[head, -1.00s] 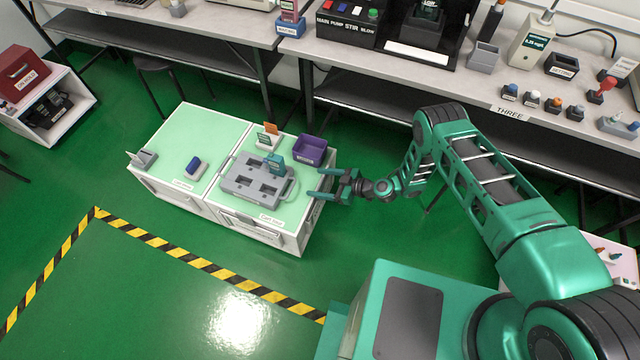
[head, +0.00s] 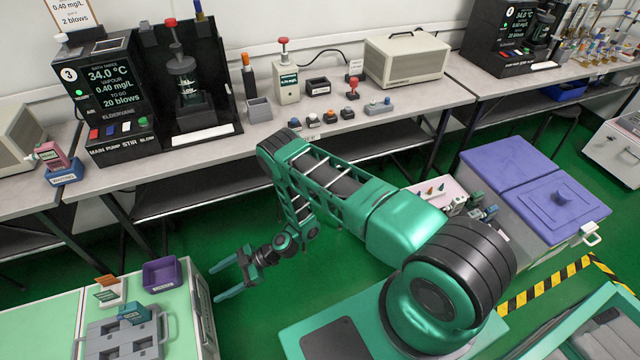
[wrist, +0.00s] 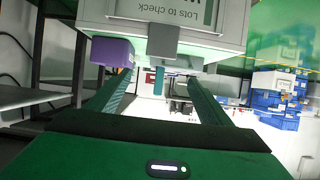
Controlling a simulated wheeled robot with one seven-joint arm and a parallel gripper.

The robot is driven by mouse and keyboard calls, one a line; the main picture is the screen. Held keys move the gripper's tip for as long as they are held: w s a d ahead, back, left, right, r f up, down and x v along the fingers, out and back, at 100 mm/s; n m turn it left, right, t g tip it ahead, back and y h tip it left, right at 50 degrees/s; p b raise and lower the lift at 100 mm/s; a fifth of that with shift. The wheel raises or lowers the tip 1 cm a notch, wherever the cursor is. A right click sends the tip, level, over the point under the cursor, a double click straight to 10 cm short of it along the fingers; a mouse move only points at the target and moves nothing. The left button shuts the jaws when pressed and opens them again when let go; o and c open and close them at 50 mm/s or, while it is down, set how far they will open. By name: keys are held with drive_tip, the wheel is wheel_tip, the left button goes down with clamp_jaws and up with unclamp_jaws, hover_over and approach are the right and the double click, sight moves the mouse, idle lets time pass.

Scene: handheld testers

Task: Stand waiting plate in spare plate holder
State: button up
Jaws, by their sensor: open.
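My gripper (head: 232,278) is open and empty, over the floor just right of the green-topped cart; its two fingers also show in the wrist view (wrist: 155,98). A pink tester stands in a blue base (head: 67,171) at the bench's left end; its label seems to read "WAITING". Orange and green upright pieces (head: 106,288) stand in a small white holder on the cart. A grey slotted holder (head: 259,110) is on the bench beside the black station. I cannot tell which pieces are the waiting plate and the spare plate holder.
The cart (head: 40,328) carries a purple bin (head: 163,274) and a grey fixture (head: 92,340) with a teal tester (head: 134,312). The black station (head: 120,105) and several small coloured pieces stand on the bench. A purple-lidded cart (head: 515,165) is at right. Green floor is clear around my gripper.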

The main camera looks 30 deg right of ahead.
drive_tip(key=w+d+r+m+h, duration=0.1)
drive_tip(key=w+d+r+h, duration=0.1)
drive_tip(key=w+d+r, duration=0.4)
drive_tip(key=w+d+r+h, duration=0.2)
drive_tip(key=w+d+r, duration=0.2)
drive_tip(key=r, duration=0.5)
drive_tip(key=d+r+m+h, duration=0.5)
drive_tip(key=d+r+m, duration=0.1)
drive_tip(key=d+r, duration=1.25)
drive_tip(key=s+d+r+m+h, duration=0.3)
drive_tip(key=s+d+r+m, duration=0.5)
drive_tip(key=s+d+r, duration=0.8)
drive_tip(key=s+d+r+m, duration=0.1)
drive_tip(key=s+m, duration=0.1)
drive_tip(key=s, duration=0.5)
drive_tip(key=s+d+r+m, duration=0.1)
drive_tip(key=s+r+m, duration=0.1)
drive_tip(key=s, duration=0.4)
drive_tip(key=s+d+r+m+g+h, duration=0.1)
drive_tip(key=s+d+m, duration=0.1)
drive_tip(key=s+m, duration=0.2)
drive_tip(key=s, duration=0.3)
drive_tip(key=shift+s+r, duration=0.25)
drive_tip(key=shift+s, duration=0.05)
